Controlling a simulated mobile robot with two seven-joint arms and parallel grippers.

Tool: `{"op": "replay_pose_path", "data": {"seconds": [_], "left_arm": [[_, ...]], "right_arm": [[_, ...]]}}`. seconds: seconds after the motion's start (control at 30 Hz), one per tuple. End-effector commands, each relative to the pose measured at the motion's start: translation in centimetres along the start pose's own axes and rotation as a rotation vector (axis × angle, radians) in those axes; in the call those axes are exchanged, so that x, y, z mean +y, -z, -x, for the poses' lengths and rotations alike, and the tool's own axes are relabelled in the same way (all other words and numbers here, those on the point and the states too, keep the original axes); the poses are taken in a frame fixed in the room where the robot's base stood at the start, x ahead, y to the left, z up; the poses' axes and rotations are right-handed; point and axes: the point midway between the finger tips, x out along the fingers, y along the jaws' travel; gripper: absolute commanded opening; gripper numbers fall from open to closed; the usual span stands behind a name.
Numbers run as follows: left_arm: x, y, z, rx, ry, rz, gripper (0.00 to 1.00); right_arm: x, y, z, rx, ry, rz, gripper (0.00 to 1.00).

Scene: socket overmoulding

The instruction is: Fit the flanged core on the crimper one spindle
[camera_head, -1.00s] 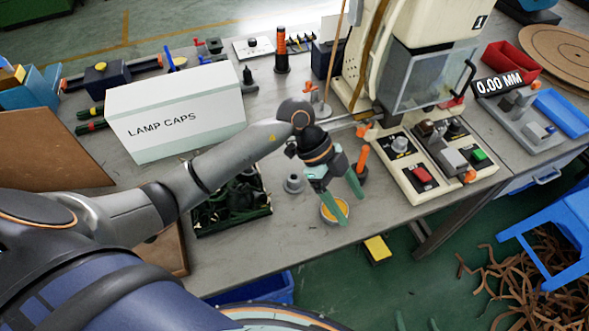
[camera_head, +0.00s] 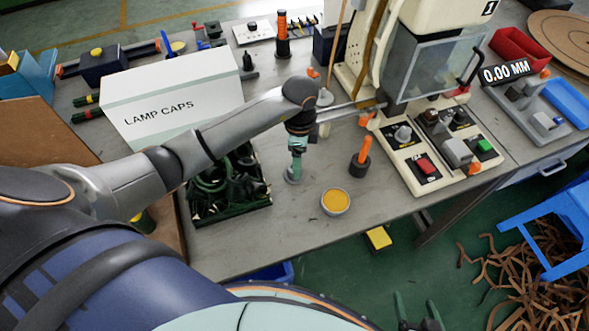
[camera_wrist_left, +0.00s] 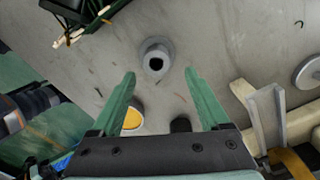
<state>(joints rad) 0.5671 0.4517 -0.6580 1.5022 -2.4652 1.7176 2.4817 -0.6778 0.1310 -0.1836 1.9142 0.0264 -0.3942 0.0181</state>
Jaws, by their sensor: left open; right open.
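The grey flanged core (camera_wrist_left: 155,60) stands on the bench in the left wrist view, its dark hole facing the camera. It lies ahead of and between the spread fingers of my open, empty left gripper (camera_wrist_left: 160,85). In the head view this gripper (camera_head: 295,172) points down over the core and mostly hides it. The cream crimper one (camera_head: 360,60), marked 1, stands at the back right with a clear guard. I cannot clearly make out its spindle. My right gripper (camera_head: 418,312) is open and empty at the bottom edge, off the bench.
A yellow-filled dish (camera_head: 335,202) and an orange-handled tool in a black base (camera_head: 361,162) stand right of the left gripper. A dark green tray of parts (camera_head: 232,208) is left. The LAMP CAPS box (camera_head: 170,100) is behind the arm. A control panel (camera_head: 440,150) fronts the crimper.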

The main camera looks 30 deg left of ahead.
Motion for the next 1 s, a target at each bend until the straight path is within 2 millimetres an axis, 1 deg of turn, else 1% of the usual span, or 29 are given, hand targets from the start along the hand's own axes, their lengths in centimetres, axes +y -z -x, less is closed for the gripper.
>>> {"op": "replay_pose_path", "data": {"seconds": [0.1, 0.23, 0.33, 0.53, 0.57, 1.0], "left_arm": [[0.5, -0.6, -1.9, -0.004, -0.006, 0.001, 0.79], [0.5, -0.5, -3.6, -0.001, -0.003, 0.0, 0.79], [0.4, -0.5, -4.1, -0.001, -0.001, -0.001, 0.79], [0.4, -0.5, -4.2, 0.0, -0.001, -0.001, 0.79], [0.4, -0.5, -4.2, 0.0, -0.001, -0.001, 0.77], [0.4, -0.5, -4.1, -0.001, -0.001, -0.001, 0.27]], "right_arm": [[0.0, 0.3, 0.3, -0.001, 0.0, 0.0, 0.81], [0.0, 0.1, 0.2, -0.002, 0.0, 0.0, 0.81], [0.0, 0.1, 0.2, -0.002, 0.0, 0.0, 0.81], [-0.1, 0.1, 0.2, -0.002, 0.001, 0.0, 0.81], [-0.1, 0.1, 0.2, -0.002, 0.001, 0.0, 0.81], [-0.1, 0.1, 0.2, -0.002, 0.001, 0.0, 0.81]]}}
